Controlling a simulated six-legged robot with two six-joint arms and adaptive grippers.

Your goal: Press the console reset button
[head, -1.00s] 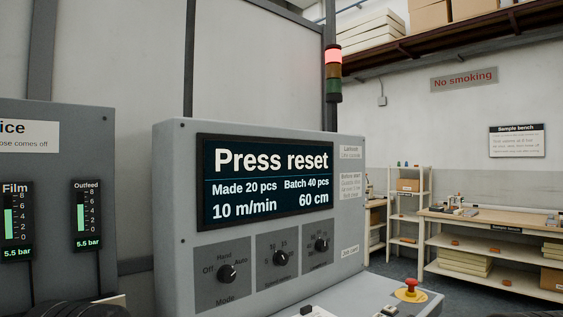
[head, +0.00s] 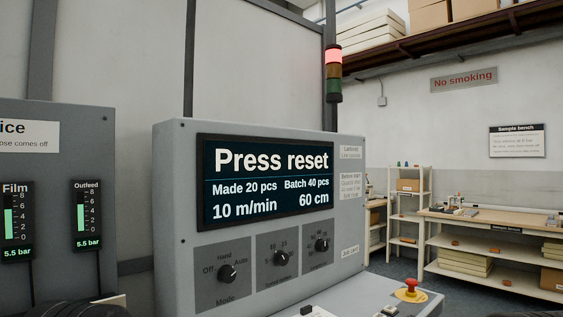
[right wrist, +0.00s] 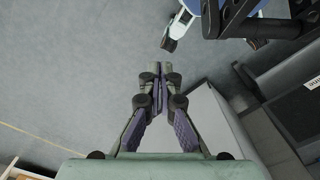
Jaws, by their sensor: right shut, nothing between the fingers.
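The grey console (head: 180,200) stands in the middle of the head view. Its screen (head: 268,180) reads "Press reset", "Made 20 pcs", "Batch 40 pcs". Three dark knobs sit below the screen, the mode knob (head: 227,273) leftmost. On the sloped desk at the bottom edge are a red mushroom button (head: 411,287) and small controls cut by the frame, one of them pale (head: 388,311). I cannot tell which is the reset button. My right gripper (right wrist: 159,70) is shut and empty above grey floor in the right wrist view. My left gripper does not show clearly.
A signal tower (head: 333,73) behind the console glows red on top. A gauge panel (head: 52,145) stands at the left. The sample bench (head: 480,218) and a white shelf stand at the back right. Grey floor (right wrist: 70,80) lies open left of my right gripper.

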